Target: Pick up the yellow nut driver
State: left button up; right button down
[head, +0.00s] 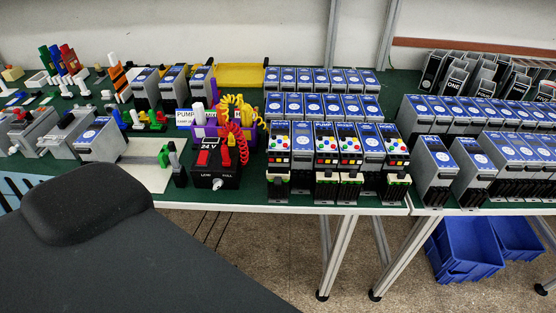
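I cannot make out the yellow nut driver for certain. Several upright handled tools stand at the back left of the green table (259,192), among them a green one (45,58), a blue one (57,60) and a red one (70,58). A small pale yellow piece (12,73) lies at the far left, too small to identify. Neither of my grippers is in view.
A black control box (215,178) with red switches stands near the front edge, with yellow and red coiled cords (236,128) behind it. A yellow tray (240,75) lies at the back. Rows of grey-blue modules (436,170) crowd the right. Blue bins (463,250) sit below.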

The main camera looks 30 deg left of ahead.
aim_at(246, 120)
jog(key=u, duration=1.3)
jog(key=l, duration=0.65)
jog(key=k+l, duration=0.1)
jog(key=l, duration=0.6)
